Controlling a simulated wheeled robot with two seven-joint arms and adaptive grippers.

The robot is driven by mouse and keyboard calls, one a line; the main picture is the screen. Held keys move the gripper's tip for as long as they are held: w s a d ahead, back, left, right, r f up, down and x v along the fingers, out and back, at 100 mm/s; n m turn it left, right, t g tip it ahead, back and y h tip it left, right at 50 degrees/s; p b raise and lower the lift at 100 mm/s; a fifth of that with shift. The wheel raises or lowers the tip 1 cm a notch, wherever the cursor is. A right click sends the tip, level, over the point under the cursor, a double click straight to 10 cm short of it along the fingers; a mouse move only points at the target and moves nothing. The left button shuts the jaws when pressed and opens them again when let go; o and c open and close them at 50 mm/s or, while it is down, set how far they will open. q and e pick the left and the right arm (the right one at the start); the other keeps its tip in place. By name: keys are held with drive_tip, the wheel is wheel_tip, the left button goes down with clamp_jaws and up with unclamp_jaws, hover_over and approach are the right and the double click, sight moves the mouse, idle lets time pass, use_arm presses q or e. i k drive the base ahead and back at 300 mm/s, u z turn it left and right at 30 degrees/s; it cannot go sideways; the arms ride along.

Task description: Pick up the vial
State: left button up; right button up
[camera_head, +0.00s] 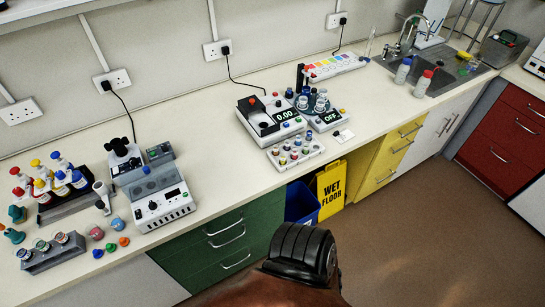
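Several small vials with coloured caps (296,147) stand in a white rack (310,157) near the front edge of the bench, at the middle of the view. More small capped containers (60,239), which could be vials, sit in a grey rack (58,260) at the lower left. I cannot tell which one is the task's vial. Neither of my grippers shows in the head view, and nothing is seen holding a vial.
A balance (272,119) reading 0.00 and a device marked OFF (327,119) stand behind the white rack. A grey instrument (158,193) and a bottle rack (70,207) stand at left. The sink (450,70) is far right. Bare benchtop (220,165) lies between instruments.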

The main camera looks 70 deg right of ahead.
sight(283, 156)
drive_tip(key=z, duration=0.4)
drive_tip(key=i, duration=0.65)
drive_tip(key=z, duration=0.65)
